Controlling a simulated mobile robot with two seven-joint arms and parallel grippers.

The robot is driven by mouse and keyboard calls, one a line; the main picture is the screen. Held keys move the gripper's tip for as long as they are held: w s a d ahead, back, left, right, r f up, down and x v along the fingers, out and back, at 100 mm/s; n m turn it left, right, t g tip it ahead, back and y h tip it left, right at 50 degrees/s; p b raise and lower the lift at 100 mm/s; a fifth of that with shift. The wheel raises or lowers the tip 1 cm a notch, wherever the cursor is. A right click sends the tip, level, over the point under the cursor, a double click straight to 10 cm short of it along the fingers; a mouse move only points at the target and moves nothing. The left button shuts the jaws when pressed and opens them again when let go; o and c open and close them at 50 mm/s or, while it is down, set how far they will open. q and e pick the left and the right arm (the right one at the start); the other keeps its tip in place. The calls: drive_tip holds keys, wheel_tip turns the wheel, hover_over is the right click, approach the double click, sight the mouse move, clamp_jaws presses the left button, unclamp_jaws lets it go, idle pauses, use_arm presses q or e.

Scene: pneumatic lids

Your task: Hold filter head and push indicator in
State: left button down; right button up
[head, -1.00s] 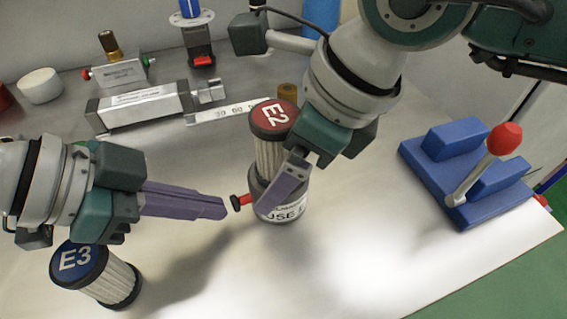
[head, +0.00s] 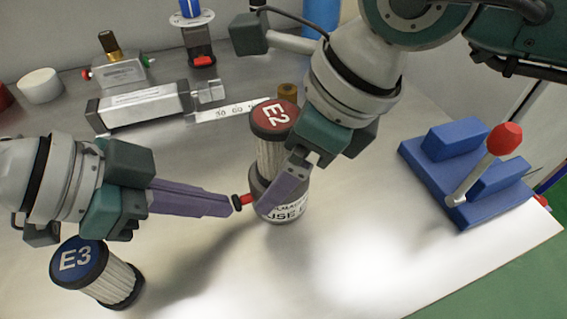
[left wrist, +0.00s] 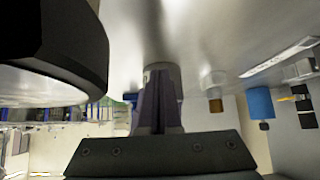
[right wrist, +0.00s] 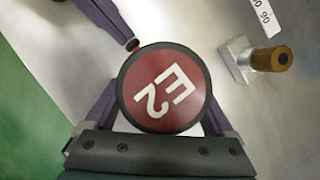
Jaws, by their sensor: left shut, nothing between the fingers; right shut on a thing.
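The filter with a red E2 cap (head: 274,116) stands upright on the bench. Its dark lower head (head: 290,203) carries a white label. The indicator, a red stem with a black tip (head: 238,203), sticks out of the head toward the left. My right gripper (head: 282,196) is shut around the filter's lower part. In the right wrist view the E2 cap (right wrist: 163,88) hides its fingertips. My left gripper (head: 230,207) is shut and empty, its tips at the indicator's black tip; I cannot tell contact for sure. It also shows in the right wrist view (right wrist: 122,30).
A blue-capped E3 filter (head: 96,274) stands below my left arm. Behind are a metal cylinder (head: 135,108), a valve block (head: 122,72) and a 30-60-90 strip (head: 225,113). A blue base with a red-knobbed lever (head: 504,139) stands right.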

use_arm(q)
drive_tip(key=shift+w+d, duration=0.3)
drive_tip(key=shift+d, duration=0.35)
use_arm(e)
drive_tip(key=shift+a, duration=0.15)
use_arm(q)
drive_tip(key=shift+v, duration=2.2)
drive_tip(key=shift+s+a, duration=0.1)
drive_tip(key=shift+a, duration=0.15)
use_arm(e)
drive_tip(key=o, duration=1.4)
use_arm(q)
drive_tip(key=v, duration=1.2)
